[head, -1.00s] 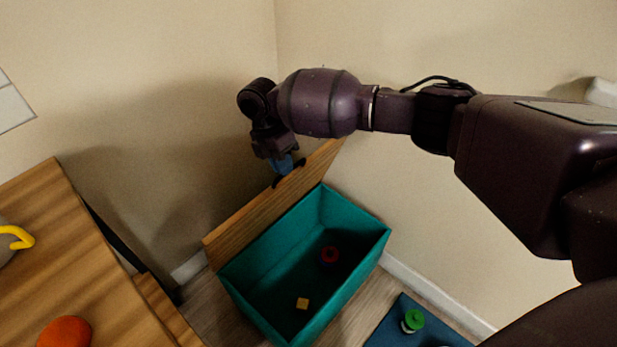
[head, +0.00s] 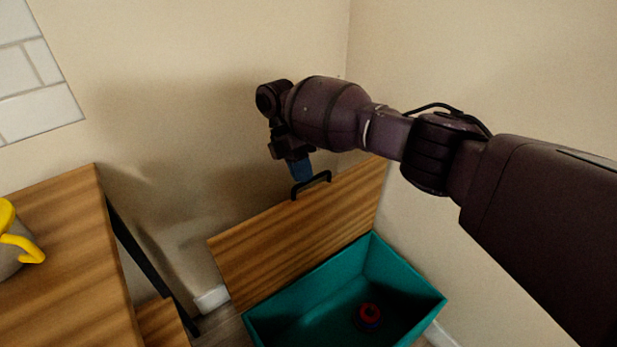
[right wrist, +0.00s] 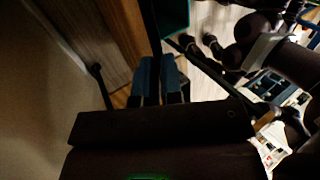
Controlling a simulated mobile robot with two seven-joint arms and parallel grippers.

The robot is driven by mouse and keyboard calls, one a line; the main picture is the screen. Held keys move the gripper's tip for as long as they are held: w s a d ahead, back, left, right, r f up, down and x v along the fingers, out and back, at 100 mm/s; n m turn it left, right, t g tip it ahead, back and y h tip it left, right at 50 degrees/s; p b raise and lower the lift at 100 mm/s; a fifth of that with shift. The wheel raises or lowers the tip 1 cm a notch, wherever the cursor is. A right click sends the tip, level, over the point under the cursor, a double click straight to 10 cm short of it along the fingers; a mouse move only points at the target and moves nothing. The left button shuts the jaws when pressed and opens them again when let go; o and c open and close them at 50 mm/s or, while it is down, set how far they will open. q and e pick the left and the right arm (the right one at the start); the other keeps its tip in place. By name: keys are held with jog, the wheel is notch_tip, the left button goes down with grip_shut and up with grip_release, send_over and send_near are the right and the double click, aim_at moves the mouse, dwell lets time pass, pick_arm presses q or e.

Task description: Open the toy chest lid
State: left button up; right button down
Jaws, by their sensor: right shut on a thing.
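The toy chest is a teal box (head: 408,283) on the floor in the corner. Its wooden lid (head: 285,240) is raised and stands steeply up at the back edge, with its inner face and the box's inside showing. A black handle (head: 325,176) sits at the lid's top edge. My right gripper (head: 302,170) reaches down from above and is shut on the handle; its blue fingers also show in the right wrist view (right wrist: 159,80). The exact contact is partly hidden. My left gripper is not in view.
A red toy (head: 368,315) lies inside the chest. A wooden table (head: 65,270) stands at the left, with a grey and yellow mug (head: 12,240) at its edge. Walls close in behind the lid and on the right.

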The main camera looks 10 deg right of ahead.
jog(key=f, duration=0.4)
jog(key=shift+w+a+g+b, duration=0.1)
jog(key=shift+a+g+b, duration=0.2)
jog(key=shift+g, duration=0.1)
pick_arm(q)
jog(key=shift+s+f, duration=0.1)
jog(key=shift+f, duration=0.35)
pick_arm(e)
jog(key=shift+w+r, duration=0.2)
jog(key=shift+w, duration=0.05)
jog(key=shift+a, duration=0.1)
jog(key=c, duration=1.2)
grip_release()
jog(key=shift+w, duration=0.1)
jog(key=shift+r, duration=0.3)
jog(key=b, duration=0.2)
send_near(302, 193)
jog(key=shift+d+v, duration=0.45)
jog(key=shift+v, duration=1.85)
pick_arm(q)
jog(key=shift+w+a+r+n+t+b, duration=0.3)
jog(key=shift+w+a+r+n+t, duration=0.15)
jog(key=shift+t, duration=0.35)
pick_arm(e)
jog(key=shift+w+a+r, duration=0.2)
jog(key=shift+a+r, duration=0.2)
jog(key=shift+r, duration=0.15)
